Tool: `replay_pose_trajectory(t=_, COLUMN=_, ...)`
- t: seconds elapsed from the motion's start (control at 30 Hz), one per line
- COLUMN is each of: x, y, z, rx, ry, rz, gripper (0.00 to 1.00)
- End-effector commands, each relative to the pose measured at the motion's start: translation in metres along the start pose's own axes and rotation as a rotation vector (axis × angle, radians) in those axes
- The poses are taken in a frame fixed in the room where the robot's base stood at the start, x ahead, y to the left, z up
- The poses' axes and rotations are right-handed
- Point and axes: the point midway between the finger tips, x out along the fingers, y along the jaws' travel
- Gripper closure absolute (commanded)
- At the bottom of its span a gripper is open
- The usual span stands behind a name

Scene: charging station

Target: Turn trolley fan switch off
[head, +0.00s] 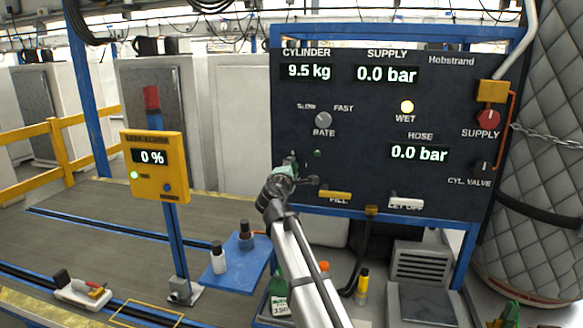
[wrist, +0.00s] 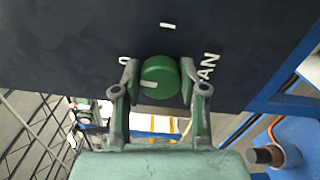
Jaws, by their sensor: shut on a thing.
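The dark control panel (head: 350,110) stands at the middle right in the head view. In the wrist view, a round green knob (wrist: 160,75) sits on the panel beside white lettering ending in "AN" (wrist: 208,68). A white line on the knob lies on its left part in that view. My gripper (wrist: 158,80) has one finger on each side of the knob and is shut on it. In the head view, my gripper (head: 290,168) is at the panel's lower left and largely hides the knob.
The panel also carries a rate knob (head: 323,120), a lit wet lamp (head: 407,107), a red supply knob (head: 488,119) and a yellow fill handle (head: 335,195). A blue shelf (head: 235,272) with small bottles and a yellow alarm box (head: 155,165) stand left of my arm.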

Motion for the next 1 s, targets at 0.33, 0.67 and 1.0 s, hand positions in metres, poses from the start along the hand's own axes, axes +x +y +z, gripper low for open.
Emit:
replay_pose_trajectory(t=0.33, x=0.0009, y=0.0022, z=-0.0004, rx=-0.074, ry=0.001, rz=0.003, gripper=0.93)
replay_pose_trajectory(t=0.67, x=0.0009, y=0.0021, z=-0.0003, rx=-0.077, ry=0.000, rz=0.004, gripper=0.93)
replay_pose_trajectory(t=1.0, x=0.0004, y=0.0012, z=-0.0001, rx=-0.074, ry=0.000, rz=0.002, gripper=0.33)
